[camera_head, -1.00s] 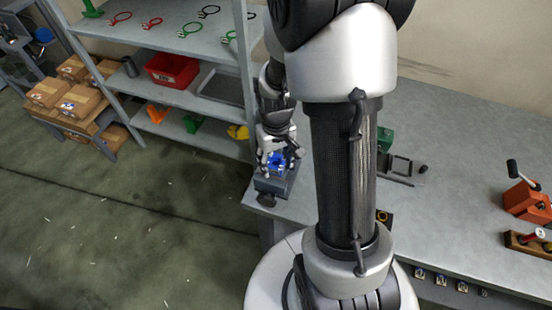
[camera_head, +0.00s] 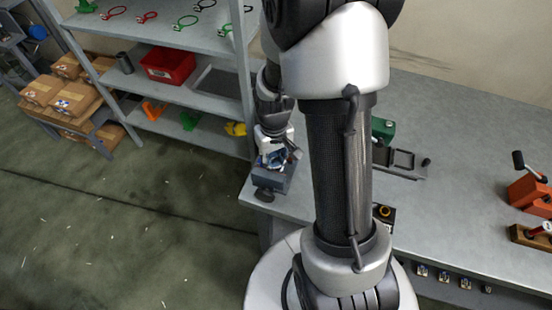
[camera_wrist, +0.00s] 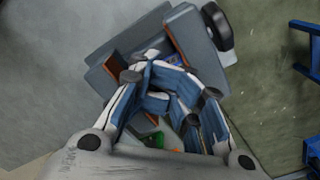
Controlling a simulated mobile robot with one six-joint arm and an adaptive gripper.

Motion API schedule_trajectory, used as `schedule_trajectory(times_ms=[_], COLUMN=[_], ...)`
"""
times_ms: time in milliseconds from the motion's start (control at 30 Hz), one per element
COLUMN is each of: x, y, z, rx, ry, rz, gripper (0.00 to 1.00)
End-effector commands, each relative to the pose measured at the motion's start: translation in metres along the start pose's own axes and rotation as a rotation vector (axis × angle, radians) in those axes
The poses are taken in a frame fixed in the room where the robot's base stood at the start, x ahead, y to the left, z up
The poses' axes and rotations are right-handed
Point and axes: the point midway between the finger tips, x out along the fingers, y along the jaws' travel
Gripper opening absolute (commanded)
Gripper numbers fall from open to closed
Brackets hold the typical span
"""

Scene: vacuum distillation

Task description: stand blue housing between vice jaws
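The grey vice (camera_head: 271,179) stands on the left corner of the bench. In the wrist view the vice (camera_wrist: 200,40) shows two orange-brown jaws, one (camera_wrist: 180,35) to the right and one (camera_wrist: 113,69) to the left, with a gap between them. My gripper (camera_head: 273,161) is right over the vice, its fingers (camera_wrist: 172,82) reaching down at the jaw gap. The blue housing (camera_wrist: 172,58) shows only as a small patch past the fingertips, between the jaws. The fingers hide most of it, so its tilt and contact with the vice cannot be told.
A shelf rack (camera_head: 190,95) with a red bin (camera_head: 170,64) stands just left of the vice. On the bench to the right are a green device (camera_head: 384,130) and an orange device (camera_head: 528,190).

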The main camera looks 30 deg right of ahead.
Motion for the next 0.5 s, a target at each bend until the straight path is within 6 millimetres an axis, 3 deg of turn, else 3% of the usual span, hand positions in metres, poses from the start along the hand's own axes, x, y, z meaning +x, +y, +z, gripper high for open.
schedule_trajectory(times_ms=[500], x=[0.0010], y=[-0.0008], z=[0.0044], rx=[0.001], ry=[-0.012], rz=[-0.002], gripper=[0.52])
